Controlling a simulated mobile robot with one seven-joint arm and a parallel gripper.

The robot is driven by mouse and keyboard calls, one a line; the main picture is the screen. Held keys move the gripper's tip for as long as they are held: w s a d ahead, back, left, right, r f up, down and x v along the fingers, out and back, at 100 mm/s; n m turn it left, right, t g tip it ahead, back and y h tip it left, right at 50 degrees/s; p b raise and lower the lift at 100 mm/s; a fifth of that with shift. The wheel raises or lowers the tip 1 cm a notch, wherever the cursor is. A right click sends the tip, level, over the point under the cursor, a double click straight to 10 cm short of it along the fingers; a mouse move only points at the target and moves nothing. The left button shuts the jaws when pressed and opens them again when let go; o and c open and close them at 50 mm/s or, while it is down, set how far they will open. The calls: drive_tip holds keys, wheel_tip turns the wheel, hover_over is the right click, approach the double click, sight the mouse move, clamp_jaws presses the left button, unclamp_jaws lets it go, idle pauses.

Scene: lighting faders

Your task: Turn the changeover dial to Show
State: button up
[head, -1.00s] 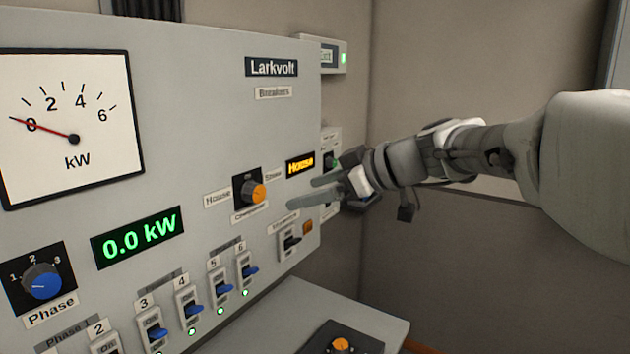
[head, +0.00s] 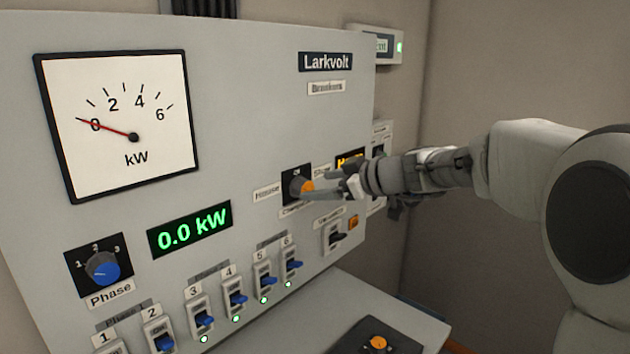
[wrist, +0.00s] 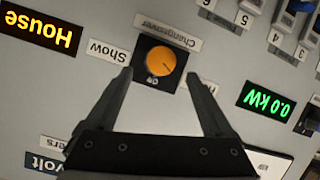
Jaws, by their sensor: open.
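The changeover dial (head: 303,186) is an orange knob on a black plate on the grey panel, with a House label (head: 267,191) on its left and a Show label (head: 322,170) on its right. In the wrist view, which is upside down, the orange dial (wrist: 161,61) lies between and just beyond the fingertips. My gripper (wrist: 158,78) is open and empty, one finger to each side of the dial. In the head view my gripper (head: 328,187) is right at the dial and partly hides it. The amber display (wrist: 38,28) reads House.
Breaker switches with blue levers (head: 238,298) run along the panel's lower edge. A small switch (head: 337,236) sits below the dial. A green display (head: 189,229) reads 0.0 kW. The space right of the panel holds my arm.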

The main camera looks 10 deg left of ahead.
sight(308, 187)
drive_tip(key=shift+p+x, duration=0.5)
drive_tip(key=shift+x, duration=1.9)
drive_tip(key=shift+d, duration=0.1)
drive_tip(key=c, duration=1.4)
